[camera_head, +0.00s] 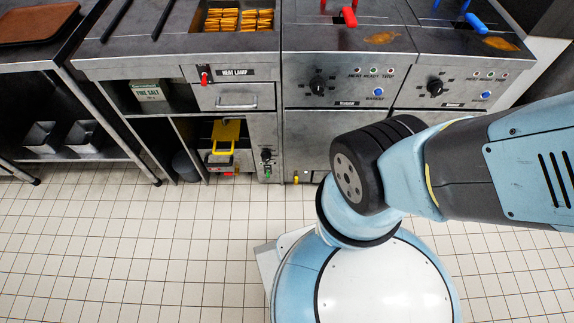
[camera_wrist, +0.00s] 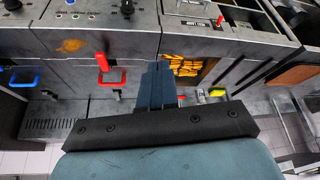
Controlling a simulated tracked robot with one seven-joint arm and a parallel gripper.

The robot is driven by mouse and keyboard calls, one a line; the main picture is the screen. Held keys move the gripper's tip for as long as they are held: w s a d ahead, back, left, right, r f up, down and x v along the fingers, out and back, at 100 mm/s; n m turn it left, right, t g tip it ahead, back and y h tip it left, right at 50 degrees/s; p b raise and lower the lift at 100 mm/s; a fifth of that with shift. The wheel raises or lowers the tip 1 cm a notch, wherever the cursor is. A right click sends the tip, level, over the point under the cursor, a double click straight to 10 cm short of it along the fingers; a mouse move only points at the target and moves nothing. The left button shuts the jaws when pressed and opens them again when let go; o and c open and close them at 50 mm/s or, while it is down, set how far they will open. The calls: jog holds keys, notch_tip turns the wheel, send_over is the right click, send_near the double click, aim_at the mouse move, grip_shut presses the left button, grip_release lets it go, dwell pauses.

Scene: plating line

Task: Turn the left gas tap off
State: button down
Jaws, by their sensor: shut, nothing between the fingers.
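A small yellow piece (camera_head: 296,179), which looks like the left gas tap's handle, shows low at the foot of the left fryer in the head view. It is too small to tell which way it is turned. Any right tap is not visible; my arm covers part of that area. The wrist view shows no tap that I can make out. My gripper (camera_wrist: 158,75) shows in the wrist view, with its dark blue fingers shut and empty. Its tips appear in front of the fryer and fries counter, apart from the yellow piece. The head view does not show the fingers.
The left fryer has a red basket handle (camera_head: 349,17), the right one a blue handle (camera_head: 475,22). Fries (camera_head: 238,19) lie in a bin left of them. A yellow-handled item (camera_head: 225,134) stands in the open cabinet below. The tiled floor (camera_head: 130,245) in front is clear.

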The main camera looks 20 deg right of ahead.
jog(key=w+a+f+n+g, duration=0.1)
jog(key=w+a+f, duration=0.3)
jog(key=w+a, duration=0.6)
jog(key=w+a+f+g, duration=0.1)
jog(key=w+a+f, duration=0.3)
jog(key=w+a, duration=0.55)
jog(key=w+a+f+g+h, duration=0.1)
jog(key=w+a+f, duration=0.1)
jog(key=a+f, duration=0.75)
jog(key=w+a+f+g+h, duration=0.15)
jog(key=a+f, duration=0.45)
jog(key=f, duration=0.6)
jog(key=d+f+m+g+h, duration=0.1)
jog(key=d+f, duration=0.1)
jog(key=f, duration=1.4)
jog(key=d+f+m+g+h, duration=0.1)
jog(key=d+f+m+h, duration=0.1)
jog(key=f, duration=1.4)
jog(key=s+d+f+h, duration=0.1)
jog(key=s+d+f, duration=0.1)
jog(key=d+f, duration=0.5)
jog(key=s+d+f+h, duration=0.1)
jog(key=d+f, duration=0.6)
jog(key=f, duration=0.7)
jog(key=s+d+f+h, duration=0.2)
jog(key=d+f, duration=0.5)
jog(key=f, duration=0.4)
jog(key=shift+s+d+f, duration=0.25)
jog(key=shift+s+f, duration=0.1)
jog(key=shift+s, duration=0.25)
